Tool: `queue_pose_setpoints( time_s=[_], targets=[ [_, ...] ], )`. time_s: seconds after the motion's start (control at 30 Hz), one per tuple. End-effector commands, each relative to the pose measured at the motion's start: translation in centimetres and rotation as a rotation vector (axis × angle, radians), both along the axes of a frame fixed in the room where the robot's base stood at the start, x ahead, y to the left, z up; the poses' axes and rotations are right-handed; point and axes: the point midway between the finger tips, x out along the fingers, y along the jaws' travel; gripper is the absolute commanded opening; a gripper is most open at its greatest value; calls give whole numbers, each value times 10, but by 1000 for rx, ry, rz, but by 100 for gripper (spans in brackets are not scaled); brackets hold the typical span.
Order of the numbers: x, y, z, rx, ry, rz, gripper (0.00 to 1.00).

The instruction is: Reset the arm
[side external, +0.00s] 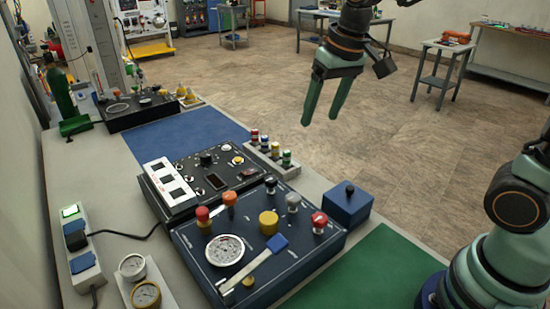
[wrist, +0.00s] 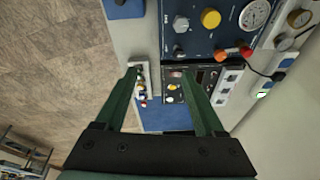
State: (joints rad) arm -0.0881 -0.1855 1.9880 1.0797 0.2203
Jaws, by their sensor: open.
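My gripper (side external: 322,104) is open and empty, raised in the air at the bench's right side in the side external view. In the wrist view its two green fingers (wrist: 166,100) stand apart above the bench, with nothing between them at their own height. The dark blue panel (side external: 258,252) with a gauge, coloured knobs and a blue-and-beige lever lies below and in front of it. A black panel (side external: 205,175) with a small screen and a white switch strip sits just behind that one. The panels also show beneath the fingers in the wrist view.
A rack (side external: 272,160) of several small coloured cylinders and a blue box (side external: 347,203) stand along the bench's right edge. A blue mat (side external: 172,137) and green mat (side external: 365,275) are bare. A power strip (side external: 77,245) with a cable lies at left.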

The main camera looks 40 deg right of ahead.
Motion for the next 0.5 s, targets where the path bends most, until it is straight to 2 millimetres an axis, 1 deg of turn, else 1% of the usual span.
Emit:
queue_pose_setpoints(
  time_s=[0.03,0.23,0.4,0.5],
  targets=[
    [-12,-6,3,-4,-32,12,71],
    [-52,-21,-2,-32,-139,66,71],
    [-75,-29,-12,-56,-205,100,71],
    [-81,-32,-16,-66,-226,112,71]
  ],
)
